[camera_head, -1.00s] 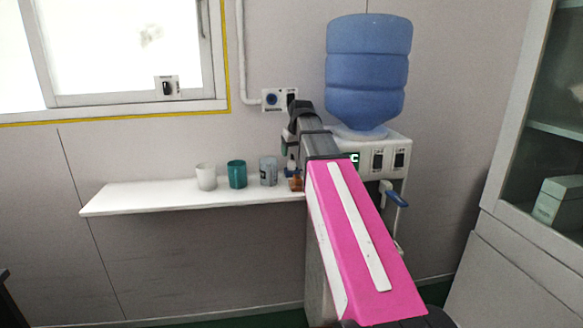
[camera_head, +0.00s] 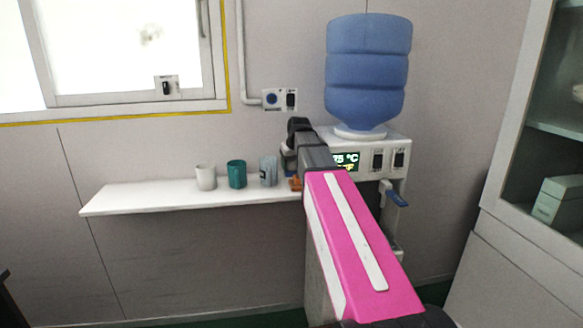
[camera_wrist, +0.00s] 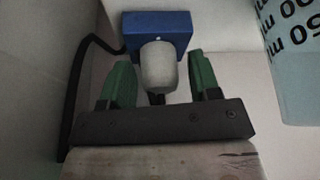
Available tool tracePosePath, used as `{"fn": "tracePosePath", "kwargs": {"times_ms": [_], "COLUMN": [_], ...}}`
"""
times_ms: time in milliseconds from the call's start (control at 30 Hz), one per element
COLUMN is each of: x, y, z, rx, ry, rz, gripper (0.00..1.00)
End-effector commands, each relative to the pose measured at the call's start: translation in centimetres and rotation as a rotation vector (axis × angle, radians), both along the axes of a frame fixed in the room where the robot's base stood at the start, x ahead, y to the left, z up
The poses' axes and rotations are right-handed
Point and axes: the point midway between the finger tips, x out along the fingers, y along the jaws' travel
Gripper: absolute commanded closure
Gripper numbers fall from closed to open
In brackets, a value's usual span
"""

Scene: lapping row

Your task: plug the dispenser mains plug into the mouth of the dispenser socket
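The dispenser socket (camera_head: 272,99) is a round blue mouth in a pale wall plate above the shelf, left of the bottle; nothing is in it. In the wrist view, a blue block with a pale rounded grip (camera_wrist: 158,68), apparently the mains plug, lies ahead, with a black cable (camera_wrist: 75,95) curving down on its left. The green fingers of my gripper (camera_wrist: 160,62) stand open on either side of the pale grip, with a visible gap at the right. In the head view my arm mostly hides the plug and fingers at the shelf's right end.
The white shelf (camera_head: 140,197) carries a white cup (camera_head: 205,177), a teal cup (camera_head: 237,174) and a clear marked beaker (camera_head: 268,171), which is close at the right in the wrist view. The water dispenser (camera_head: 395,150) with its blue bottle (camera_head: 368,75) stands to the right.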

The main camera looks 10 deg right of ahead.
Motion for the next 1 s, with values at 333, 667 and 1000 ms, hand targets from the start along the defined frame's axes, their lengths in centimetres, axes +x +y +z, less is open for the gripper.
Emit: {"fn": "tracePosePath", "kwargs": {"times_ms": [333, 667, 1000], "x": [0.0, 0.0, 0.1], "y": [0.0, 0.0, 0.0], "z": [0.0, 1.1, 5.8], "rx": [0.000, 0.000, 0.000], "ry": [0.000, -0.001, -0.002], "rz": [0.000, 0.000, 0.000], "gripper": [0.89, 0.89, 0.89]}}
